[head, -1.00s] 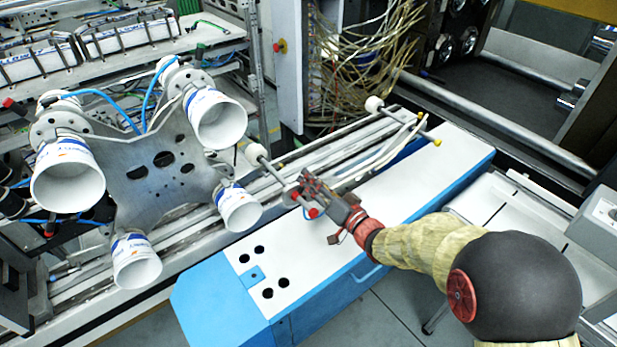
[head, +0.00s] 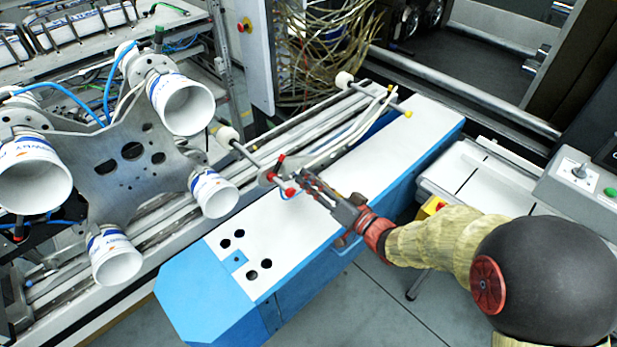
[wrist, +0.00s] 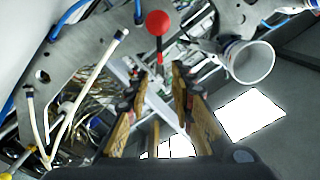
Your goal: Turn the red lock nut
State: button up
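A red ball-ended handle on a thin stem stands out in the wrist view (wrist: 158,24), beyond and above my fingertips. In the head view, two red knobs show by a small round metal plate on a rod: the lower knob (head: 291,192) and the upper knob (head: 281,158). I cannot tell for certain which is the red lock nut. My gripper (head: 308,178) is just right of these knobs, above the white-topped blue unit. In the wrist view, its fingers (wrist: 156,88) are spread with nothing held between them.
The white-topped blue cabinet (head: 340,185) lies below my arm. A metal plate with several white cups (head: 130,165) stands at left. White hoses (head: 345,135) run alongside the rod. Bundled wires (head: 318,60) hang behind. Open floor (head: 400,310) shows at the front.

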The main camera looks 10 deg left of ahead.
jog(key=s+a+r, duration=0.1)
jog(key=a, duration=0.1)
jog(key=s+a+r+n+g+y, duration=0.1)
jog(key=a+r, duration=0.1)
jog(key=a, duration=0.1)
jog(key=s+a+r+n+y+b, duration=0.1)
jog(key=s+a+r, duration=0.1)
jog(key=shift+a, duration=0.3)
jog(key=c, duration=0.5)
jog(key=s+a+r+n, duration=0.2)
jog(key=r, duration=0.1)
jog(key=s+a+r+n, duration=0.1)
jog(key=r, duration=0.1)
jog(key=shift+t+h+b, duration=0.3)
jog(key=shift+t+b, duration=0.05)
jog(key=shift+t, duration=0.05)
grip_shut()
jog(key=n+t+h+b, duration=0.1)
jog(key=n+h+b, duration=0.3)
jog(key=n, duration=0.7)
send_over(277, 168)
jog(key=s+a+p, duration=0.1)
jog(key=s, duration=0.3)
notch_tip(277, 168, down, 6)
jog(key=h, duration=0.1)
jog(key=shift+w+d+f+b, duration=0.6)
jog(key=shift+w+d+f, duration=0.3)
jog(key=shift+w+f, duration=0.2)
